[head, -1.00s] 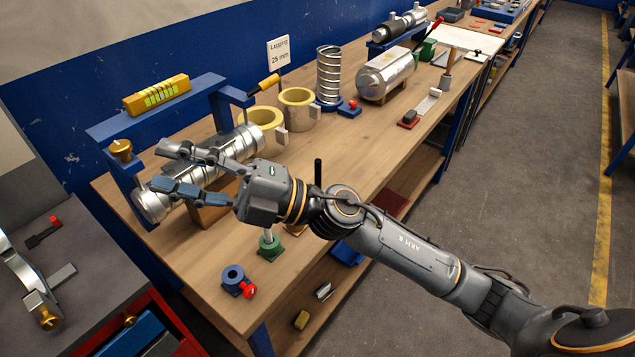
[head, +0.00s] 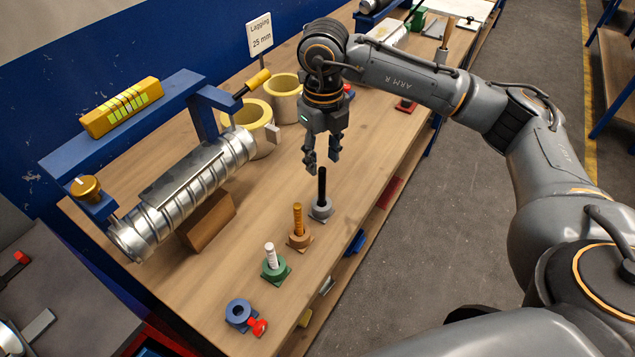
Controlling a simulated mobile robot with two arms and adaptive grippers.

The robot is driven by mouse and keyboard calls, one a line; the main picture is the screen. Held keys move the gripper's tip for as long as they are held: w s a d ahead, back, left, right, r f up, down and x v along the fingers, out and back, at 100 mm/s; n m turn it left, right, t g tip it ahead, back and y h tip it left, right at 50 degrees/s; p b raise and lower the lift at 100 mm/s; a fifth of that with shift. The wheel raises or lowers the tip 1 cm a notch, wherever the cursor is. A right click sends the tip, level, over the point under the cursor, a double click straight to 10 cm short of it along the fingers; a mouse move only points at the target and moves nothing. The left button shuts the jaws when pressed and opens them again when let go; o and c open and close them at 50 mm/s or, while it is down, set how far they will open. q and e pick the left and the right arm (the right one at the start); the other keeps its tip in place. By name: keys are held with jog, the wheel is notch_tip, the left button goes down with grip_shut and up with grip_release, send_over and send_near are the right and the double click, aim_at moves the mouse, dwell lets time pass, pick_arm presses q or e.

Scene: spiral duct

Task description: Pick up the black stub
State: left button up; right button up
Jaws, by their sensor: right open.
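The black stub (head: 322,184) stands upright in a grey holder (head: 321,209) on the wooden bench, the farthest in a row of holders along the bench's right side. My right gripper (head: 322,168) points down with its fingers apart, empty, just above and around the top of the black stub or slightly behind it; I cannot tell which. The lower part of the stub and its holder are in plain view. My left gripper is not in view.
An orange stub (head: 298,220) and a white stub (head: 269,254) stand nearer in the same row, then a blue ring holder (head: 239,313). A spiral duct (head: 190,188) lies to the left under a blue frame (head: 120,124). Yellow lagging rings (head: 250,118) stand behind.

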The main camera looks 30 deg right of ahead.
aim_at(324, 171)
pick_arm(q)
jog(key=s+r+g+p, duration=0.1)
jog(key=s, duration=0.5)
pick_arm(e)
jog(key=f, duration=0.4)
jog(key=shift+s+f, duration=0.3)
jog(key=shift+s, duration=0.05)
jog(key=f, duration=0.1)
jog(key=f+p, duration=0.2)
jog(key=shift+w, duration=0.25)
notch_tip(324, 171, down, 3)
jog(key=shift+r+p, duration=0.2)
jog(key=shift+p, duration=0.35)
jog(key=shift+w+f, duration=0.1)
jog(key=shift+f, duration=0.35)
jog(key=shift+c, duration=0.3)
jog(key=c, duration=0.7)
grip_shut()
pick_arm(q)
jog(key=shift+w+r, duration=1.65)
